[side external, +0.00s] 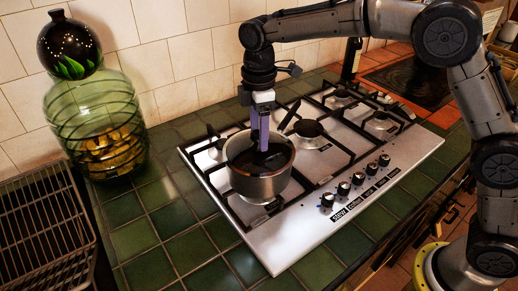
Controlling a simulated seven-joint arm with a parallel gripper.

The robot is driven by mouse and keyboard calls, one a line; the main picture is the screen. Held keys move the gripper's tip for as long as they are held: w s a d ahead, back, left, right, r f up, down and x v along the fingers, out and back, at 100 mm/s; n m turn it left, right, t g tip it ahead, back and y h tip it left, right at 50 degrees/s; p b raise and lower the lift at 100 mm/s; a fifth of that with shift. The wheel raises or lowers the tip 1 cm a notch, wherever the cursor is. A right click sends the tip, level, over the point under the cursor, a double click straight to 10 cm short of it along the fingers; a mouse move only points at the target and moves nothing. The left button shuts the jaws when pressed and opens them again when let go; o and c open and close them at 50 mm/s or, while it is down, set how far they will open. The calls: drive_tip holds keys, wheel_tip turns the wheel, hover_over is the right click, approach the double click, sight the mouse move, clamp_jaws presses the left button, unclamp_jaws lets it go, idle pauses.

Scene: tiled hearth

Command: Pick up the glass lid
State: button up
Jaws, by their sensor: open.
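A steel pot (262,181) stands on the front-left burner of the gas hob (272,247). A dark, glossy round surface (243,165) shows within the pot's rim; it may be the glass lid, but I cannot tell for sure. My gripper (262,148) points down over the pot with its purple fingers at the dark surface near its middle. The fingers are open. Whether they straddle a knob or touch anything is hidden from this side. A dark handle (290,115) sticks up behind the pot to the right.
A green glass jar (95,120) with a dark round vase (68,45) on top stands at the left by the tiled wall. A wire rack (42,230) is at the lower left. Black pan supports and several knobs (343,188) surround the pot. Green tiles in front-left are clear.

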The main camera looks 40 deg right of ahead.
drive_tip(key=shift+f, duration=0.4)
drive_tip(key=shift+c, duration=0.3)
clamp_jaws()
drive_tip(key=shift+r, duration=0.1)
drive_tip(key=shift+r, duration=0.1)
